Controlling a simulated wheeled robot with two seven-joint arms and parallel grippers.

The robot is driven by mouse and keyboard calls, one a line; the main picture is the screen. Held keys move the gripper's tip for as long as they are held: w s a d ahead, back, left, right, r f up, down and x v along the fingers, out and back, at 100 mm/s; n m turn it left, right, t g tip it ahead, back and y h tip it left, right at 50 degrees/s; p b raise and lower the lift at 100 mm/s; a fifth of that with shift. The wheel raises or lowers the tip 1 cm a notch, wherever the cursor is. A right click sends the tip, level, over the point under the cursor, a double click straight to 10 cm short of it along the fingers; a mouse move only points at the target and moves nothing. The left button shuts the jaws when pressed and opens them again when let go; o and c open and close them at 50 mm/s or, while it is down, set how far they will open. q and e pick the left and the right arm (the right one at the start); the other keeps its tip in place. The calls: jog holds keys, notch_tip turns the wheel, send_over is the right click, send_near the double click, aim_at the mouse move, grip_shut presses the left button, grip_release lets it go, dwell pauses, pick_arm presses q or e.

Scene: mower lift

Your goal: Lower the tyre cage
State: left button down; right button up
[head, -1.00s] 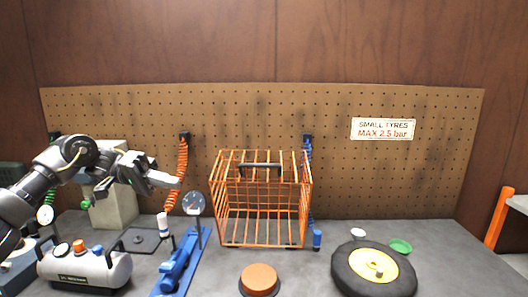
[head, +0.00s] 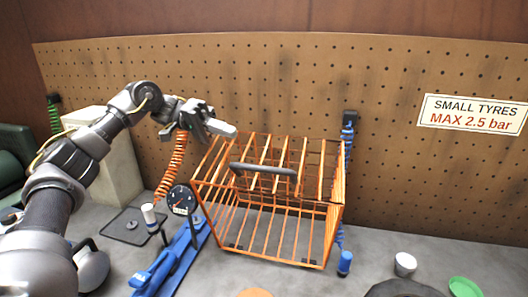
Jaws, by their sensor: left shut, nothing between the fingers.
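The orange wire tyre cage (head: 335,215) stands on the grey bench at the middle of the head view. A dark handle bar (head: 264,170) runs across its upper front. Bench surface shows through its bars and I see no tyre inside. My left gripper (head: 228,130) is shut and empty, in the air at the cage's upper left, in front of the pegboard. Whether it touches the cage cannot be told. My right gripper is not in view.
A blue pump (head: 175,260) and round gauge (head: 181,200) stand left of the cage. A black tyre (head: 402,290), white cup (head: 405,264) and green dish (head: 464,288) are at the lower right. An orange disc (head: 255,293) lies in front. The pegboard (head: 400,160) closes the back.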

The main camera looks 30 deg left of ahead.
pick_arm(q)
jog(key=shift+s+d, duration=0.25)
jog(key=shift+d, duration=0.25)
jog(key=p, duration=0.2)
send_over(257, 184)
jog(key=w+a, duration=0.1)
jog(key=w, duration=0.3)
jog(key=shift+s+a+f, duration=0.2)
jog(key=shift+s+f, duration=0.05)
jog(key=shift+f, duration=0.1)
jog(key=shift+s+d+f+p, duration=0.3)
jog(key=shift+s+f, duration=0.05)
jog(key=shift+s, duration=0.25)
jog(key=shift+s+d+f+p, duration=0.25)
jog(key=shift+s+d+f, duration=0.1)
jog(key=shift+s, duration=0.25)
jog(key=shift+s+f, duration=0.25)
jog(key=shift+s, duration=0.25)
jog(key=shift+d+f, duration=0.1)
